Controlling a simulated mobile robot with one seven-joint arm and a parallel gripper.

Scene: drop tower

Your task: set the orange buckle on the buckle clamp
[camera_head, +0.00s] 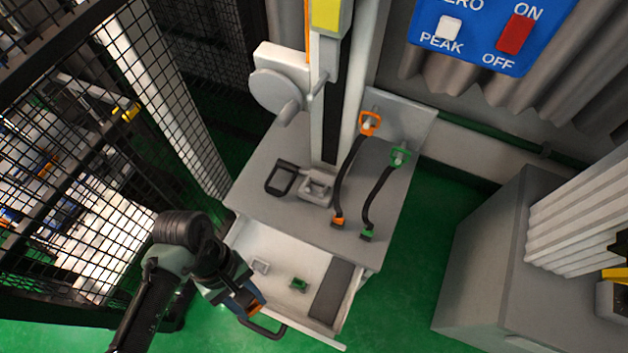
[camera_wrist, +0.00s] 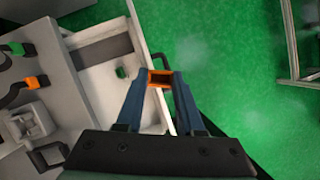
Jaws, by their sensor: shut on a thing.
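My gripper (camera_head: 246,301) is shut on the orange buckle (camera_head: 255,310), above the front of the open drawer. In the wrist view the orange buckle (camera_wrist: 160,72) sits between the two blue fingertips (camera_wrist: 160,80), with green floor and the drawer edge behind it. The buckle clamp (camera_head: 316,189) is a grey block on the machine's table, with nothing orange on it. A black frame (camera_head: 279,180) stands at its left. The clamp also shows at the left of the wrist view (camera_wrist: 27,122), apart from my gripper.
The open drawer (camera_head: 325,334) holds a green buckle (camera_head: 299,285), a pale buckle (camera_head: 260,267) and a dark mat (camera_head: 332,290). Two black straps, orange-ended (camera_head: 338,222) and green-ended (camera_head: 367,234), hang from pegs right of the clamp. A mesh fence (camera_head: 90,130) stands left.

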